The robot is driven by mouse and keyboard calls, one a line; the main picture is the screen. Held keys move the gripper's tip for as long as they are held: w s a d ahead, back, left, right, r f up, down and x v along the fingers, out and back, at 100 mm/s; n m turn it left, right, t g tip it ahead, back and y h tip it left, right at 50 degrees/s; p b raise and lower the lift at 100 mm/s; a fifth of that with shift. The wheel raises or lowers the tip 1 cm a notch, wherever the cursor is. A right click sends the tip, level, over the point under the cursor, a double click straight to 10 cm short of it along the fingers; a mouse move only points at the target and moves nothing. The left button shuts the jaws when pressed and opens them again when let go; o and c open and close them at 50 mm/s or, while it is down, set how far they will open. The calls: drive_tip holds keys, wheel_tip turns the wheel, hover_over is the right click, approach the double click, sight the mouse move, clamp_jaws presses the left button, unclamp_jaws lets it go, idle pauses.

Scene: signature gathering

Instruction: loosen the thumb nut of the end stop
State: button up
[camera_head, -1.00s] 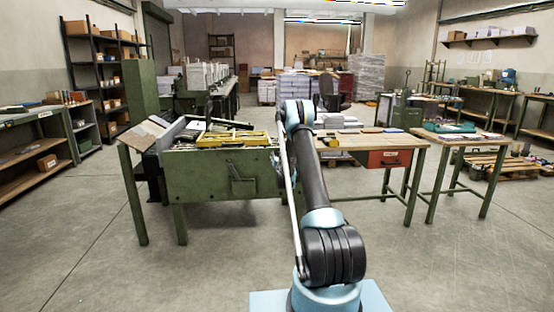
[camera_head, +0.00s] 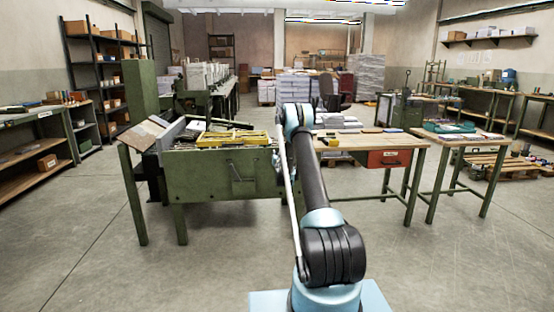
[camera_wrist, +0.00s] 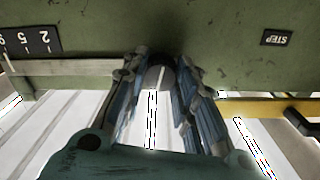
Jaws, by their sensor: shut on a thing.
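In the wrist view my gripper (camera_wrist: 160,72) has its two fingers closed around a small dark rounded part (camera_wrist: 160,77), which looks like the thumb nut of the end stop. The fingers hide most of it, so its thread and any gap under it cannot be seen. It sits against a green machine face. In the head view the green machine (camera_head: 220,178) stands at centre left. My arm reaches toward it, and my gripper is hidden there behind the arm.
In the wrist view a number plate (camera_wrist: 32,41) is at the left and a STEP label (camera_wrist: 277,38) at the right. A yellow bar (camera_wrist: 300,107) runs at the right edge. A wooden bench (camera_head: 370,142) with a red drawer (camera_head: 390,159) adjoins the machine. The front floor is clear.

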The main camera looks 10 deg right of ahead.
drive_tip(key=shift+d+n, duration=0.15)
drive_tip(key=shift+n, duration=1.15)
drive_tip(key=o, duration=1.1)
drive_tip(key=s, duration=1.2)
